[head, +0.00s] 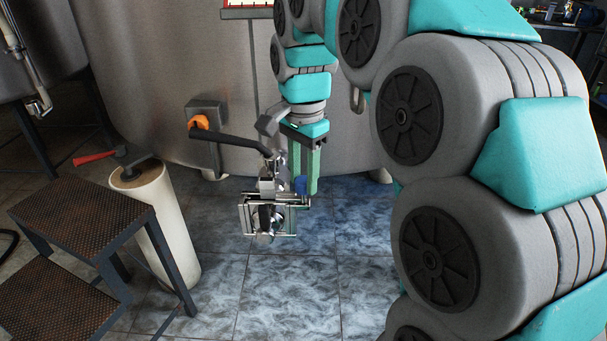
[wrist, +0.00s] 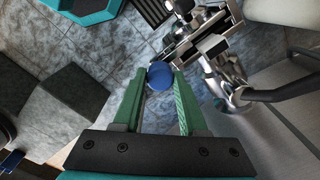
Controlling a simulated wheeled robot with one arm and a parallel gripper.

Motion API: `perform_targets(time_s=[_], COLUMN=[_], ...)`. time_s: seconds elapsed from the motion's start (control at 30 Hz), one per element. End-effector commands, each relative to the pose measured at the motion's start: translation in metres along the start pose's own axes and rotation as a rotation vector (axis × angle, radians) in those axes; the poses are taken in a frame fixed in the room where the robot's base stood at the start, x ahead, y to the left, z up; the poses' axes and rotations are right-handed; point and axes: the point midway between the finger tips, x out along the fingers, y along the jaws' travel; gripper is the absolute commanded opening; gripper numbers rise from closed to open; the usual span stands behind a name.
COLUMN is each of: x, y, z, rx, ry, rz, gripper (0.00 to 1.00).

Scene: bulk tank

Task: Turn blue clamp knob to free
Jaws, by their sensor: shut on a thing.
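The blue clamp knob (head: 300,185) is a small round knob on the right side of a metal clamp assembly (head: 264,212), in front of the steel tank. In the wrist view the knob (wrist: 160,75) lies between the tips of my green fingers. My gripper (head: 312,185) points down at the knob and is shut on it. In the wrist view the fingers (wrist: 160,85) stand on either side of the knob. The clamp assembly also shows at the upper right of the wrist view (wrist: 205,38). The far side of the knob is hidden.
The steel tank (head: 150,60) stands close behind. A step stool (head: 85,215) and a white cylinder (head: 170,225) stand at the left. Tiled floor (head: 290,295) below is clear.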

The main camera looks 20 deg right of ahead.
Motion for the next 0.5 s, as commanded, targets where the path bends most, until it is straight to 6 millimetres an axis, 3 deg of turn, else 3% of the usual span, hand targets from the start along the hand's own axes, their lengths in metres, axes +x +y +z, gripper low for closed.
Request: perform_targets(time_s=[0.5], x=[0.0002], y=[-0.0001], z=[0.0001], rx=[-0.049], ry=[0.000], rz=[0.000], gripper=[0.00])
